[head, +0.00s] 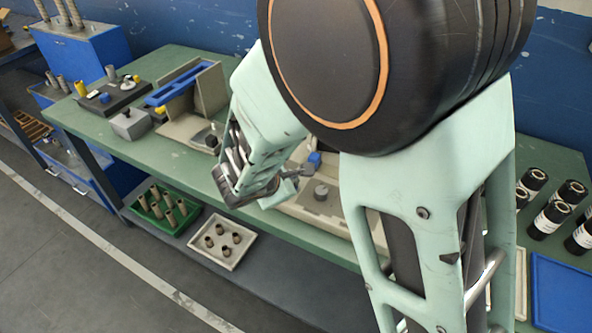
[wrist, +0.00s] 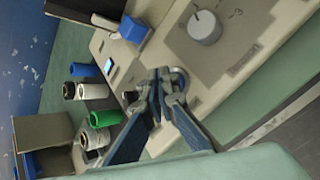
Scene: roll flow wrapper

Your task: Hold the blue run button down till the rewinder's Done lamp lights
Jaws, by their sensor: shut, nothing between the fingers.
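My gripper (wrist: 163,88) is shut and empty, with its fingertips over the light panel (wrist: 258,20) of a machine. It also shows in the head view (head: 292,174), at the machine's left part. A small round fitting (wrist: 181,75) shows just behind the fingertips; it may be the run button, but its face is mostly hidden and I cannot tell whether they touch. A blue block-like part (wrist: 132,30) stands near the panel's far edge and shows in the head view (head: 314,159). I cannot make out a Done lamp or whether it is lit.
A grey dial (wrist: 205,27) stands up from the panel near the fingers. Several rolls, including a green one (wrist: 108,117), lie beside the machine. In the head view, the green bench (head: 185,172) holds a second machine (head: 190,105) and dark rolls (head: 550,217).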

